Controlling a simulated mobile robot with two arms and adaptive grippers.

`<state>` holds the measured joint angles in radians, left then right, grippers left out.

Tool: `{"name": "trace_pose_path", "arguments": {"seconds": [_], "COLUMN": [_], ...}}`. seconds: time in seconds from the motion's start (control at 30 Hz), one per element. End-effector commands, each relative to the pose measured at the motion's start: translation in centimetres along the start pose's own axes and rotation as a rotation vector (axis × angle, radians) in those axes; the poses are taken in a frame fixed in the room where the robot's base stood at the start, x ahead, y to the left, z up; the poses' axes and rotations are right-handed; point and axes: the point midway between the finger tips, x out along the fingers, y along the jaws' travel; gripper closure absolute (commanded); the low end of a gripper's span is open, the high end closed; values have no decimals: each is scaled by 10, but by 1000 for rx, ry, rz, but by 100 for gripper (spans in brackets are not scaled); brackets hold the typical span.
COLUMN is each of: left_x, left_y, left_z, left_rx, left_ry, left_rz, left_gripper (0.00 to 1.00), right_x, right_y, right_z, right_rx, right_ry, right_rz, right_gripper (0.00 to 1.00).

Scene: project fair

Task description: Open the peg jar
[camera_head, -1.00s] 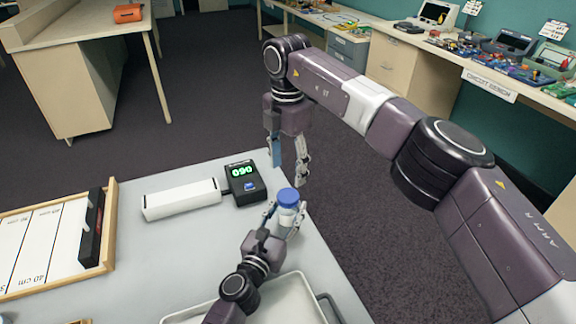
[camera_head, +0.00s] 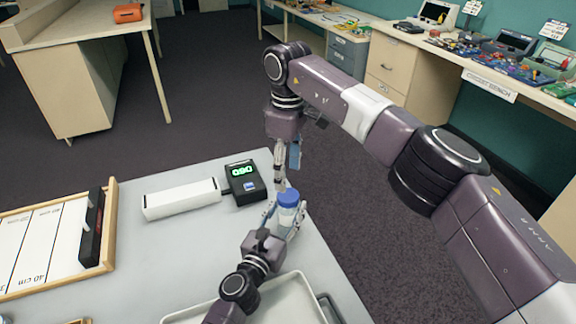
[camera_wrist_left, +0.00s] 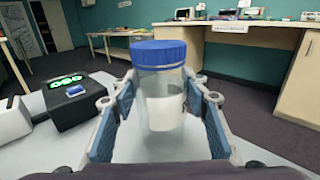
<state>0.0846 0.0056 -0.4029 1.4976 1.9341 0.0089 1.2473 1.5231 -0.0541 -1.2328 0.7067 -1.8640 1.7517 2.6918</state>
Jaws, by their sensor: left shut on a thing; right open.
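The peg jar (camera_head: 288,212) is a clear jar with a blue screw lid (camera_head: 289,197) and pale contents. It stands upright near the table's right edge. My left gripper (camera_head: 284,219) is shut around the jar's body from the near side. In the left wrist view the jar (camera_wrist_left: 163,98) sits between the two blue finger pads, with its lid (camera_wrist_left: 159,53) on and clear above them. My right gripper (camera_head: 286,163) is open and empty, pointing down just above and slightly behind the lid. Whether a right finger touches the lid is not clear.
A black digital display box (camera_head: 244,183) and a white bar (camera_head: 181,199) lie left of the jar. A pale tray (camera_head: 212,312) is at the front. A wooden-framed board (camera_head: 52,244) lies at the left. The table's right edge is close to the jar.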

Motion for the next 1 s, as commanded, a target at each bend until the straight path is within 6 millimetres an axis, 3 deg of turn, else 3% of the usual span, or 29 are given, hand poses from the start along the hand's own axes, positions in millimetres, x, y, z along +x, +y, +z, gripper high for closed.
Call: {"name": "trace_pose_path", "arguments": {"seconds": [0.2, 0.4, 0.8, 1.0], "left_x": [0, 0, 0, 0], "left_y": [0, 0, 0, 0], "left_z": [0, 0, 0, 0], "left_rx": [0, 0, 0, 0], "left_ry": [0, 0, 0, 0], "left_rz": [0, 0, 0, 0], "left_gripper": [100, 100, 100, 100], "right_x": [36, 60, 67, 67], "right_y": [-1, 0, 0, 0], "right_z": [1, 1, 0, 0], "right_rx": [-1, -1, -2, -2], "right_ry": [-3, -3, -1, -1], "right_rz": [-3, -1, 0, 0], "right_gripper": [46, 46, 46, 68]}}
